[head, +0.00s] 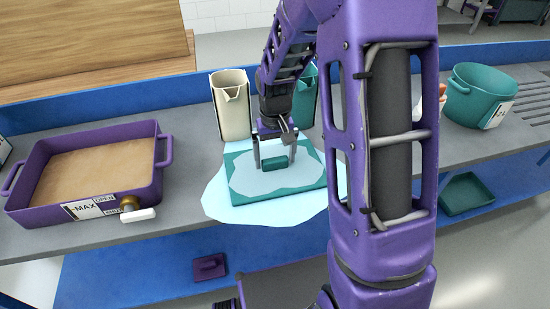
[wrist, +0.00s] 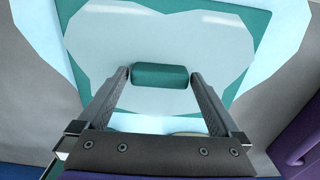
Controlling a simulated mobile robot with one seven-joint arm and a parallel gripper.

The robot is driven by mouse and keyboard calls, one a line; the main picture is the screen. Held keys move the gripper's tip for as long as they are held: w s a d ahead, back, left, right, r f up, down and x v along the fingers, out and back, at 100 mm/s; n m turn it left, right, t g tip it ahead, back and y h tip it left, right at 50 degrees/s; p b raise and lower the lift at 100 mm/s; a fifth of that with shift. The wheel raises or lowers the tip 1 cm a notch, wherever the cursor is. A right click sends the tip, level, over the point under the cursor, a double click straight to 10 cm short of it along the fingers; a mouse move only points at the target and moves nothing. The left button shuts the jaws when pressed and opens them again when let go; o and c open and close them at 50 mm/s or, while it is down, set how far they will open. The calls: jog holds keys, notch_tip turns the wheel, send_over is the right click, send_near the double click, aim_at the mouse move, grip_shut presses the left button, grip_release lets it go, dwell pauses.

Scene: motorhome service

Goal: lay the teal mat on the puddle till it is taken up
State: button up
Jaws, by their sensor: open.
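The teal mat (head: 309,180) lies flat on the pale blue puddle (head: 222,204) on the grey counter. A pale, wet-looking patch (head: 245,178) covers much of the mat's top, and teal shows round its corners. A teal block-like handle (head: 275,163) stands up from the mat's middle. My gripper (head: 274,166) is open and low over the mat, with one finger on each side of the handle. In the wrist view, the fingertips sit close to the ends of the handle (wrist: 160,76). The puddle (wrist: 287,20) reaches out past the mat's edges.
A purple tray (head: 158,185) with a tap stands at left. A cream jug (head: 231,105) and a partly hidden teal jug (head: 304,98) stand behind the mat. A teal pot (head: 478,98) stands at right. A teal tray (head: 466,196) sits lower right. My arm hides the counter right of the mat.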

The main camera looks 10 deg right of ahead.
aim_at(275, 159)
notch_tip(275, 159, up, 11)
jog(key=p, duration=0.1)
jog(key=shift+r+p, duration=0.15)
jog(key=shift+p, duration=0.15)
